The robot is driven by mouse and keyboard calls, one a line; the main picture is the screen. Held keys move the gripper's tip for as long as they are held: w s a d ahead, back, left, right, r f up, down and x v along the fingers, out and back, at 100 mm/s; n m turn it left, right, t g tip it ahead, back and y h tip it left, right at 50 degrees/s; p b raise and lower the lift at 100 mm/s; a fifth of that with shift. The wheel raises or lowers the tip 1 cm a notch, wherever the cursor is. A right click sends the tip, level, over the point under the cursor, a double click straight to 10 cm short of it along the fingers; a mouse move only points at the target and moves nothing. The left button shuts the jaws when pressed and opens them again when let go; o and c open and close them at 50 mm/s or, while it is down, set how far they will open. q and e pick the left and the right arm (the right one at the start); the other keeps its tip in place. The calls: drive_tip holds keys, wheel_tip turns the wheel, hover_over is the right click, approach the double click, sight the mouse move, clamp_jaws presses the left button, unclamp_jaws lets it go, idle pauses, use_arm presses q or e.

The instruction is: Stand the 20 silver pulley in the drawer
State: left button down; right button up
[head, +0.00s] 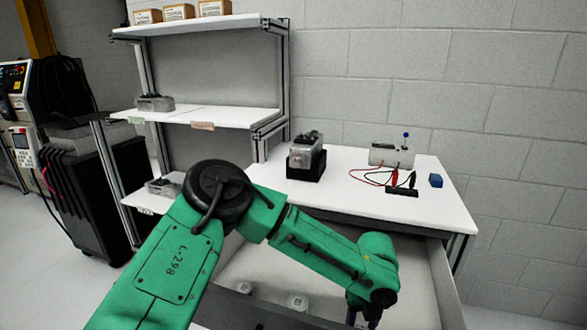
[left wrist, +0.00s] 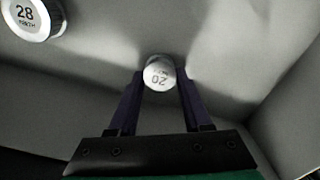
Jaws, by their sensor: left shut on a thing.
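The silver pulley marked 20 (left wrist: 159,73) is between the fingers of my left gripper (left wrist: 161,84) in the left wrist view, its numbered face towards the camera. My left gripper is shut on it. In the head view my left gripper (head: 365,317) points down inside the open drawer (head: 440,285), near its right side; the held pulley is hidden there. The drawer's pale floor is beneath the pulley; I cannot tell whether they touch. My right gripper is not in view.
A silver pulley marked 28 (left wrist: 30,17) stands in the drawer. The head view shows two small pulleys, one at left (head: 244,288) and one nearer the middle (head: 298,302).

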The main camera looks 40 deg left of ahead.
use_arm(q)
drive_tip(key=shift+f, duration=0.15)
drive_tip(key=shift+c, duration=1.3)
unclamp_jaws()
wheel_tip(320, 180, up, 15)
drive_tip(key=p, duration=0.1)
drive_tip(key=shift+f, duration=0.15)
